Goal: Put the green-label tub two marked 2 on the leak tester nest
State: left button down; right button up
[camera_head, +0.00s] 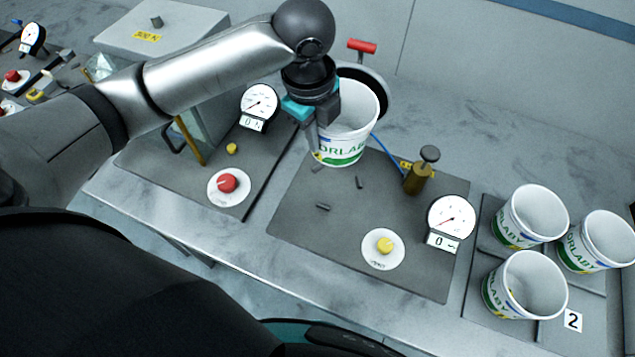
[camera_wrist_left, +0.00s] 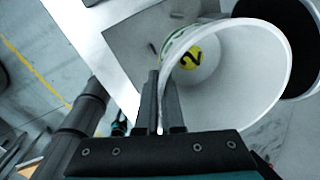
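A white tub with a green label (camera_head: 347,125) hangs at the back left of the grey leak tester plate (camera_head: 300,225). My left gripper (camera_head: 312,140) is at its left rim. In the left wrist view, the gripper (camera_wrist_left: 163,125) has one finger on each side of the tub's wall (camera_wrist_left: 235,90), shut on it. A yellow disc marked 2 (camera_wrist_left: 191,58) shows inside the tub. Several short dark pegs (camera_head: 323,207) stand on the plate, apparently the nest. I cannot tell whether the tub touches the plate. My right gripper is not in view.
A black round part with a red handle (camera_head: 362,46) stands behind the tub. A brass post (camera_head: 418,175), dial gauge (camera_head: 451,219) and yellow button (camera_head: 385,245) are on the plate. Another station with a red button (camera_head: 227,183) is left.

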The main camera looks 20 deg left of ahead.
pick_arm(q)
notch_tip(320, 180, down, 16)
jog(key=shift+f+b, duration=0.15)
jog(key=shift+b, duration=0.3)
jog(key=shift+f, duration=0.1)
jog(key=c, duration=1.5)
grip_release()
jog(key=o, duration=0.4)
jog(key=shift+o, duration=0.2)
notch_tip(320, 180, up, 12)
jog(key=s+p, duration=0.1)
jog(key=shift+a, duration=0.1)
